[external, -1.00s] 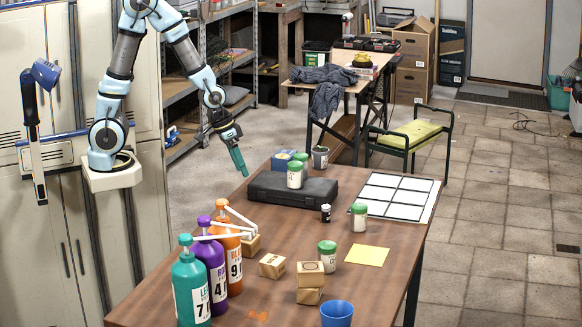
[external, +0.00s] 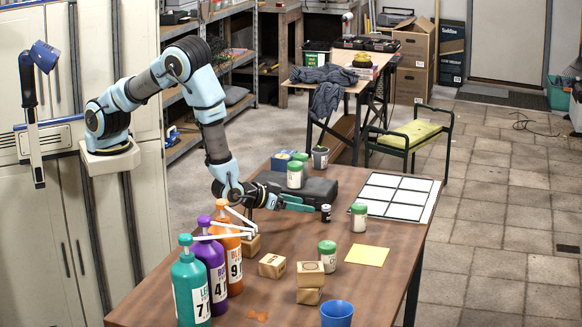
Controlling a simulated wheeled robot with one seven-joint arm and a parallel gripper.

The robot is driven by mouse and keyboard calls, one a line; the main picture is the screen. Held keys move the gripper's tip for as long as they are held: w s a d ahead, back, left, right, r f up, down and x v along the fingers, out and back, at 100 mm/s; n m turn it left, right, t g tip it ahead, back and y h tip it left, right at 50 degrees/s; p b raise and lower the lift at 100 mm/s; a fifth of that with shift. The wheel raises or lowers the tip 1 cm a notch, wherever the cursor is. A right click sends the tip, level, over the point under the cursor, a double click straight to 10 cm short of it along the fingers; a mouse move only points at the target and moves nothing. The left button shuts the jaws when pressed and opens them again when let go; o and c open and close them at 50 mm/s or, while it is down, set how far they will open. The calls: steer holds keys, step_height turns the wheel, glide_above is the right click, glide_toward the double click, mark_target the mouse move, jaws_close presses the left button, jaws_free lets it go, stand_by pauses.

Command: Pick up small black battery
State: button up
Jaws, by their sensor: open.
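The small black battery (external: 326,213) stands upright on the brown table (external: 390,275), with a pale band around it. It is just right of the front corner of the black case (external: 322,189). My gripper (external: 312,207) is low over the table, stretched out sideways, with its green fingers pointing right at the battery. The fingertips are close to the battery's left side. The gripper is open and empty. I cannot tell from this angle whether a finger touches the battery.
Jars with green lids (external: 359,217) stand near the white grid sheet (external: 396,195). Pump bottles (external: 236,258) stand at the front left, with wooden blocks (external: 310,270) to their right. A yellow note (external: 367,256) and blue cup (external: 337,314) lie nearer the front. Table around the battery's front is clear.

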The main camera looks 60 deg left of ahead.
mark_target(326, 214)
steer(key=x, duration=0.2)
steer(key=shift+w+f, duration=0.15)
steer(key=shift+w, duration=0.2)
steer(key=shift+p+x, duration=1.6)
steer(key=shift+x, duration=1.05)
steer(key=shift+c, duration=0.4)
jaws_close()
